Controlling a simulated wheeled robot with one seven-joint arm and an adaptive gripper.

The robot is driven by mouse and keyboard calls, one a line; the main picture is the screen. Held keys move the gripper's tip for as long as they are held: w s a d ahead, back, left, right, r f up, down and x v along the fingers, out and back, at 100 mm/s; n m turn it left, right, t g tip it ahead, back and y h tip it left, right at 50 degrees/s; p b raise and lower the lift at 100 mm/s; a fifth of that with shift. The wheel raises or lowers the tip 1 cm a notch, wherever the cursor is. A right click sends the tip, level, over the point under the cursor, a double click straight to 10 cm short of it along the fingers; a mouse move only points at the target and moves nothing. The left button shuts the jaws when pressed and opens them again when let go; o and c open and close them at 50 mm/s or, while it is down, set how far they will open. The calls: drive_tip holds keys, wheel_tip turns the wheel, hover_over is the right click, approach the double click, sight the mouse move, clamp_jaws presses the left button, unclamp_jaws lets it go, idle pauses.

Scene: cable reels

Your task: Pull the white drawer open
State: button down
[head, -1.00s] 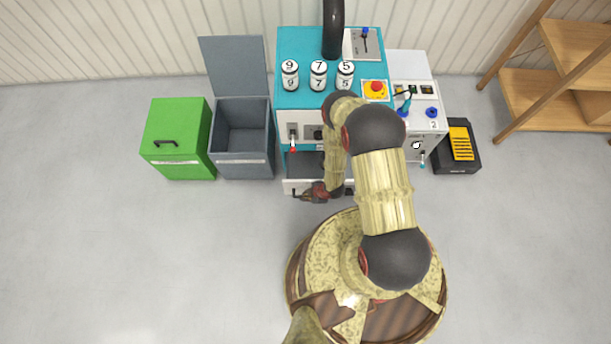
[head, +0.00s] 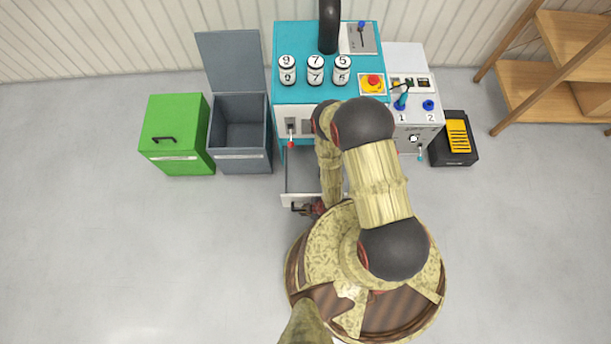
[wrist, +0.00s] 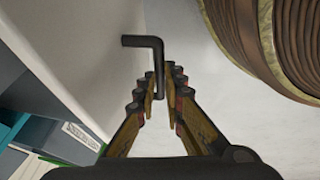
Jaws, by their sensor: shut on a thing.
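The white drawer (head: 290,201) juts out from the front of the teal and white machine, and its grey inside (head: 301,174) shows in the head view. In the wrist view its white front (wrist: 85,55) fills the left side, with a black bent handle (wrist: 143,41) on it. My gripper (wrist: 160,92) is shut on the handle; the handle's lower end runs down between the fingertips. In the head view my gripper (head: 309,209) is at the drawer's front, partly hidden by my arm, which also covers the drawer's right part.
A green bin (head: 176,135) and an open grey bin (head: 240,152) stand left of the machine (head: 301,39). A white control cabinet (head: 408,61) and a black box with a yellow top (head: 455,153) are at right. Floor left of my base is clear.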

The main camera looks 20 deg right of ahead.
drive_tip(key=c, duration=1.9)
unclamp_jaws()
drive_tip(key=v, duration=1.2)
